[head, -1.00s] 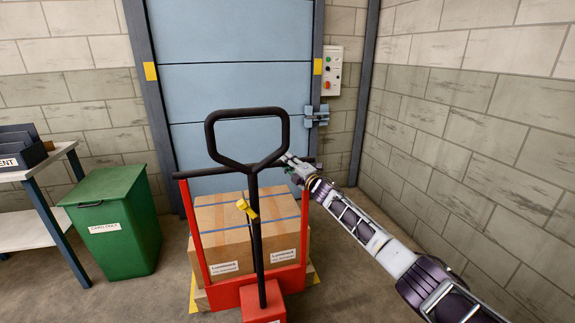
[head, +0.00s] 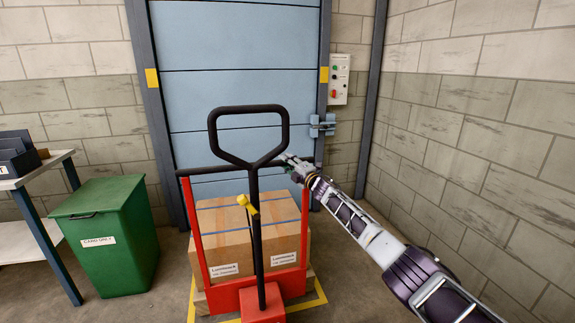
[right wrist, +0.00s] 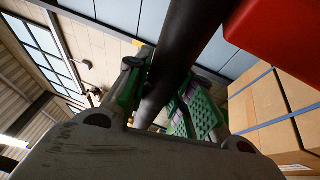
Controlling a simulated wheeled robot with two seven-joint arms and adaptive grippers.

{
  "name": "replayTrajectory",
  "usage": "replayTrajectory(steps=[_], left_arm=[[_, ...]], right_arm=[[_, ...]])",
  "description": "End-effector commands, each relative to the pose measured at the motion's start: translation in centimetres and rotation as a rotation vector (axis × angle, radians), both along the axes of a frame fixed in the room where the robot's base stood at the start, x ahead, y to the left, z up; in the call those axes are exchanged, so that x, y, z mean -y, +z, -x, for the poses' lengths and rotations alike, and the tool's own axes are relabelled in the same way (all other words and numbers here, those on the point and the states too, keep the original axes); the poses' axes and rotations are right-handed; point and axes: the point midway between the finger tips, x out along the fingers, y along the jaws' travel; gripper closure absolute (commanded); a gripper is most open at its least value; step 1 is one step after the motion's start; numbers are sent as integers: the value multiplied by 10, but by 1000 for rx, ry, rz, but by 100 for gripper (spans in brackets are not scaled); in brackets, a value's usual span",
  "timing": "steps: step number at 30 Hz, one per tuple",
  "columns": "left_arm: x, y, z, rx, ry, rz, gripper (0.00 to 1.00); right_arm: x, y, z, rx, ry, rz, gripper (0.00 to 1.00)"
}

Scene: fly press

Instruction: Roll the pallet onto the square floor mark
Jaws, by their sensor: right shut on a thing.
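A red pallet truck (head: 237,296) with a black loop handle (head: 248,109) stands in front of me. It carries strapped cardboard boxes (head: 225,235) on a wooden pallet (head: 201,302), mostly hidden behind the red frame. Yellow lines of the floor mark (head: 318,293) show right of the pallet, at its left and low in front; the far side is hidden. My right gripper (head: 290,161) is at the right part of the truck's black crossbar (head: 190,172). In the right wrist view, its fingers close around the dark bar (right wrist: 177,55). My left gripper is out of view.
A blue shutter door (head: 235,50) is behind the truck, with a control box (head: 339,79) on the wall at its right. A green bin (head: 110,238) and a table (head: 45,172) stand left. Bare floor lies right of the mark, before the block wall (head: 480,130).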

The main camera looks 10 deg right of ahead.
Motion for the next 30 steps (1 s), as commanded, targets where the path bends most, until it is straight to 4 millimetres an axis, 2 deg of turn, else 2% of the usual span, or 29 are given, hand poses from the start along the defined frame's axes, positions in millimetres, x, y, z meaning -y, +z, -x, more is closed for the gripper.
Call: replayTrajectory(steps=[8,9,13,30], left_arm=[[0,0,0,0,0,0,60],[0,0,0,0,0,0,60],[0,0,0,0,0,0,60],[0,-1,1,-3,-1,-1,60]], right_arm=[[1,-1,0,-1,0,2,100],[1,-2,0,-1,0,2,71],[1,-1,0,-1,0,2,55],[2,-2,3,0,0,1,54]])
